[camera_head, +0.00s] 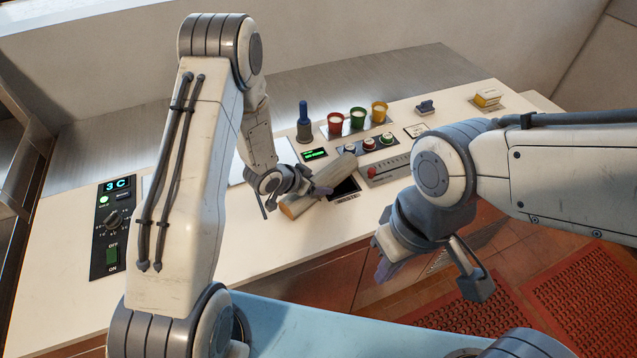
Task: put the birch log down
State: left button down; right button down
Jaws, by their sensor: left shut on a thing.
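The birch log (293,207) is a pale short log lying at a slant over the white counter, its near end at the lower left. My right gripper (388,268) hangs in front of the counter's front edge, away from the log.
Bare counter lies left of the log.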

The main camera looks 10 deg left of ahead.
pick_arm(q)
jog(key=shift+f, duration=0.1)
jog(key=shift+c, duration=1.5)
grip_release()
jog(key=shift+f, duration=0.1)
jog(key=o, duration=0.3)
